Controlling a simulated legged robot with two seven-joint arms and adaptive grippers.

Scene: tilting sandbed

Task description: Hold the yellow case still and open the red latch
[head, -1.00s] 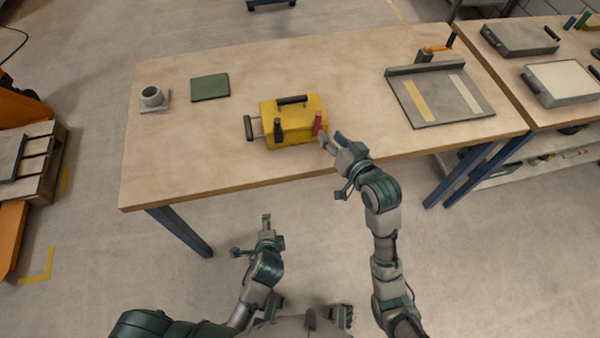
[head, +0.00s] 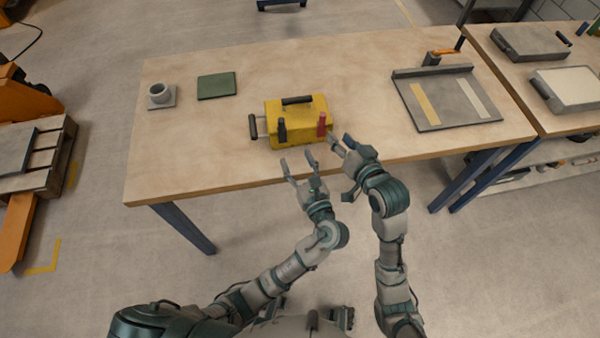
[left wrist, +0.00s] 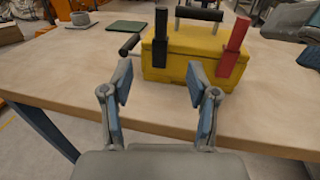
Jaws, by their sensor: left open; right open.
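The yellow case (head: 300,112) stands on the table near its front edge, with a black top handle and a grey-black handle at its left side. The red latch (head: 322,124) is upright on the front right of the case; a black latch (head: 282,130) is on the front left. Both show large in the left wrist view, the red latch (left wrist: 233,52) and the black latch (left wrist: 161,42). My left gripper (head: 298,163) is open and empty in front of the case, apart from it. My right gripper (head: 340,144) is open beside the case's front right corner, apart from the red latch.
A grey cup (head: 158,95) on a coaster and a green booklet (head: 216,86) lie at the left of the table (head: 190,150). A grey board with strips (head: 445,100) lies at the right. The tabletop around the case is otherwise clear.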

